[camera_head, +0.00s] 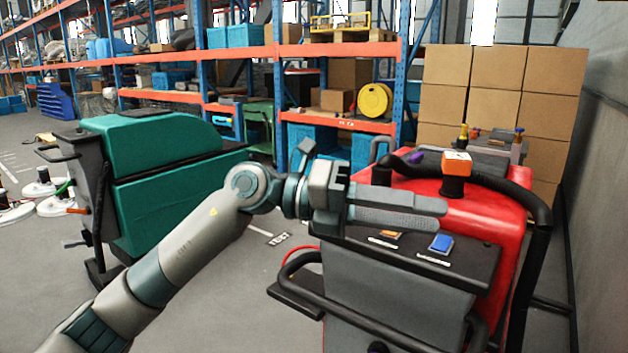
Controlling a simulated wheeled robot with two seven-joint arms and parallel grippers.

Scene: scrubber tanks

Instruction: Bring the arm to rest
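My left arm reaches in from the lower left. My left gripper (440,212) points to the right, in front of and above the black panel of the red scrubber (499,215). Its two fingers lie together with no visible gap, and nothing shows between them. The panel has a blue button (441,243) below the fingertips and an orange button (392,233) partly hidden by the gripper. I cannot tell whether the fingers touch the machine. My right gripper is not in view.
A green scrubber (150,180) stands at left behind my arm. An orange-and-white device (457,163) and a black hose (515,192) sit on the red scrubber. Shelving and stacked boxes (493,107) are behind; a wall bounds the right. Floor (235,290) between the scrubbers is clear.

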